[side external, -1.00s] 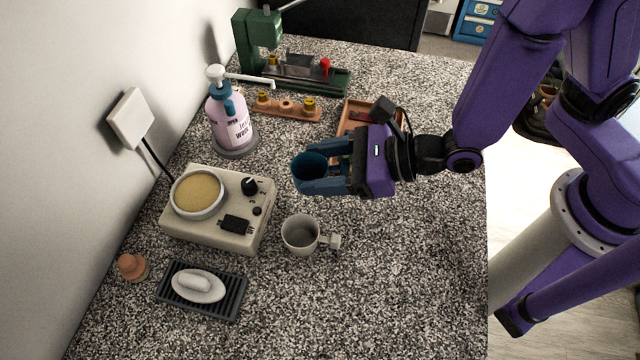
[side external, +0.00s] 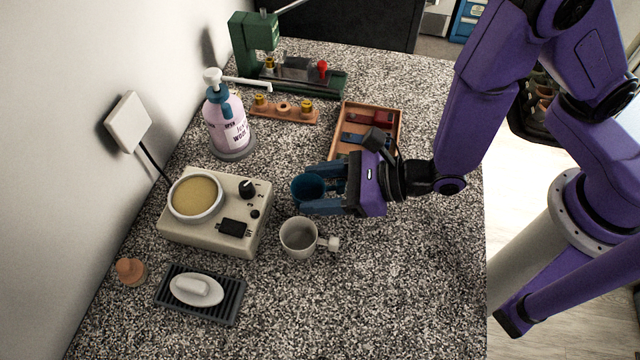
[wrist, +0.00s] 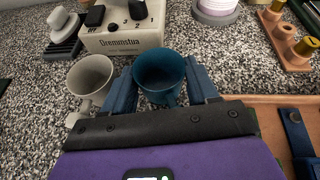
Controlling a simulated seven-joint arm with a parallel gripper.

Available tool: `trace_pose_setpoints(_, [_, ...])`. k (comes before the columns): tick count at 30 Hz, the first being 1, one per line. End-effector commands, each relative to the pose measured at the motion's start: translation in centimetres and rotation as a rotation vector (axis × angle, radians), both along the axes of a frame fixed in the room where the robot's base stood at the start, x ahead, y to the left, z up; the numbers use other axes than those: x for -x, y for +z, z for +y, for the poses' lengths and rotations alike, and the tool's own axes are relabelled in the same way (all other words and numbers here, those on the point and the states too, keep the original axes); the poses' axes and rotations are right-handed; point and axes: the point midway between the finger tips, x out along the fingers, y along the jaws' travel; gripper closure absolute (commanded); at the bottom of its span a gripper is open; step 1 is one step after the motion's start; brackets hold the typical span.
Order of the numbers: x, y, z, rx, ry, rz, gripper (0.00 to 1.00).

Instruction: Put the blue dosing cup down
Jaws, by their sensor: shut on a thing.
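The blue dosing cup (side external: 306,188) is upright between the fingers of my gripper (side external: 318,190). In the wrist view the blue cup (wrist: 160,76) sits between the two blue fingers of my gripper (wrist: 163,84), which is shut on it. The cup is beside the right edge of the beige device and behind the grey-white cup. I cannot tell whether its base touches the speckled counter (side external: 390,290), since the fingers hide its lower part.
A grey-white cup (side external: 297,238) with a handle stands close by. The beige device (side external: 180,236) is to the left, the wooden tray (side external: 398,125) behind. A pump bottle (side external: 226,128), rack (side external: 262,111) and soap dish (side external: 226,303) stand farther off. The front right counter is clear.

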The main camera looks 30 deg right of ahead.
Motion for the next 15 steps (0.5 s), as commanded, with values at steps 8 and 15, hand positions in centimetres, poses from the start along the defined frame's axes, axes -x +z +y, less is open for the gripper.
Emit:
trace_pose_setpoints(8, [0.00,-0.28,0.02,-0.001,0.000,-0.001,0.16])
trace_pose_setpoints(15, [-0.01,-0.27,0.00,0.000,0.000,0.000,0.16])
